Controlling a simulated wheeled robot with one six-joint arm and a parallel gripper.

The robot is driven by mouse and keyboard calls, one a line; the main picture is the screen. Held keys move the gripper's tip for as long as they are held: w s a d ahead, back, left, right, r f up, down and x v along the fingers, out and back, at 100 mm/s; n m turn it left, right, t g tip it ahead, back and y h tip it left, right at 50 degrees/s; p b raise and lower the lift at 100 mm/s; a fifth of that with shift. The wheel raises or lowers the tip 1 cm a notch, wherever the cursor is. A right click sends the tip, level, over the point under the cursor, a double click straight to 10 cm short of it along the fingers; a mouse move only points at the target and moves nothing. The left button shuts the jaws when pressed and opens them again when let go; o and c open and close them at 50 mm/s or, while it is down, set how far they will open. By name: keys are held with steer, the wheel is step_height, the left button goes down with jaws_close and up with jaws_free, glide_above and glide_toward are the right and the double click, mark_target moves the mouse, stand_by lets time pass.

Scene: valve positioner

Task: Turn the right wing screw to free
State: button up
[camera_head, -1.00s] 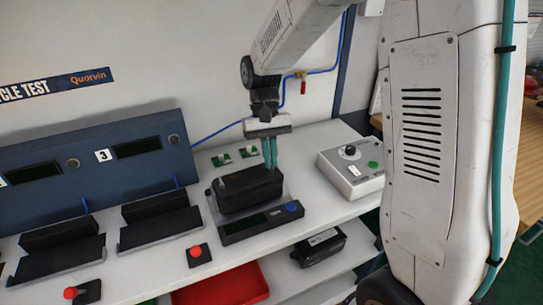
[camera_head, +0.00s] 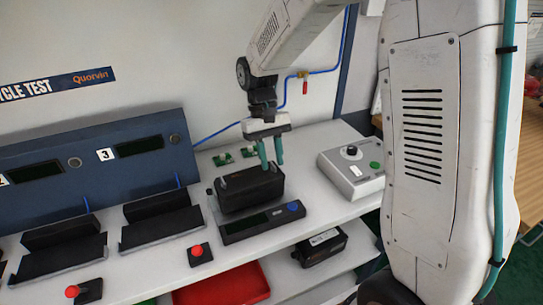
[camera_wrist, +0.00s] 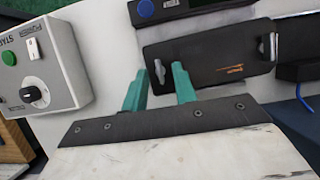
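The valve positioner is a black box (camera_head: 250,190) on the white bench. In the wrist view it is a black housing (camera_wrist: 210,62) with orange lettering. The right wing screw (camera_wrist: 160,71) is a small silvery piece at the housing's end, on the left of the wrist view. The other wing screw (camera_wrist: 267,46) is at the opposite end; it also shows in the head view (camera_head: 222,183). My gripper (camera_head: 271,167) has two teal fingers, spread apart and empty. In the wrist view the right wing screw appears between the fingertips (camera_wrist: 158,74); I cannot tell the depth gap.
A grey control box (camera_head: 350,173) with a black knob and green button stands right of the positioner. A scale-like unit with a blue button (camera_head: 262,222) lies in front. Black cradles (camera_head: 160,221) and a red push button (camera_head: 197,252) are to the left.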

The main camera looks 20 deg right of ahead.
steer(key=v, duration=0.8)
steer(key=shift+f, duration=0.1)
stand_by(0.4)
